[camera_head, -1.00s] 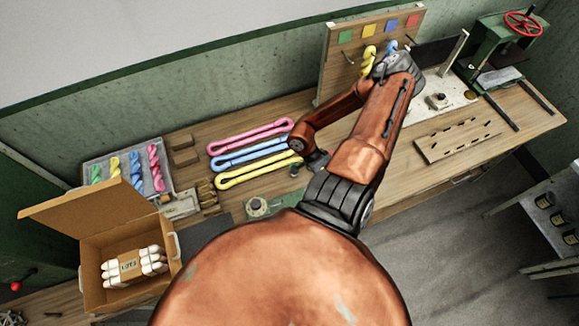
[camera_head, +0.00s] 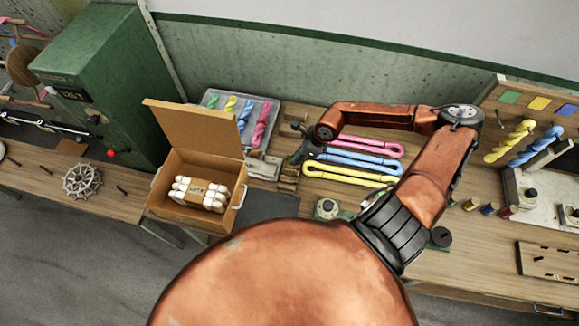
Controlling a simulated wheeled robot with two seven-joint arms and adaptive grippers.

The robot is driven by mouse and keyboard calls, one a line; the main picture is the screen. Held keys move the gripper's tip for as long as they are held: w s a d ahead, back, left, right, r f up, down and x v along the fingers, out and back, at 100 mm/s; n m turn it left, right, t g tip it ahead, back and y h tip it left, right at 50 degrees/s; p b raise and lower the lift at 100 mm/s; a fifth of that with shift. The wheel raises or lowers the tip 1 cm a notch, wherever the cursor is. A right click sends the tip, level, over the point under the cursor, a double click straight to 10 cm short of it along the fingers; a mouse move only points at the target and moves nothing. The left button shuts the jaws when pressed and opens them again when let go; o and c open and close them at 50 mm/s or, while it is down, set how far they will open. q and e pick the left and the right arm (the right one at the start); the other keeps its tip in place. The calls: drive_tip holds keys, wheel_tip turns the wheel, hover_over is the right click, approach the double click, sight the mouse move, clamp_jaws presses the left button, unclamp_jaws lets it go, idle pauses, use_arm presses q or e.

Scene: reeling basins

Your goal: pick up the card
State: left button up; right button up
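I cannot make out a separate card for certain. A tan label (camera_head: 198,192) with dark print lies across white bundles in the open cardboard box (camera_head: 186,212) at left in the head view. My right gripper (camera_head: 300,146) is at the end of the folded arm, above the table. It is right of the box and near the small wooden blocks (camera_head: 288,180). Its fingers are small and dark, and their opening is unclear. My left gripper is out of view.
A tray (camera_head: 272,104) of coloured twists stands behind the box. Pink, blue and yellow skeins (camera_head: 345,181) lie right of the gripper. A green cabinet (camera_head: 110,80) and a spoked wheel (camera_head: 82,181) are at left. A dark mat (camera_head: 268,207) lies right of the box.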

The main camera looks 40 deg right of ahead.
sight(291, 167)
drive_tip(key=p+x, duration=0.1)
drive_tip(key=x, duration=0.4)
drive_tip(key=shift+c, duration=0.2)
clamp_jaws()
drive_tip(key=shift+r, duration=0.1)
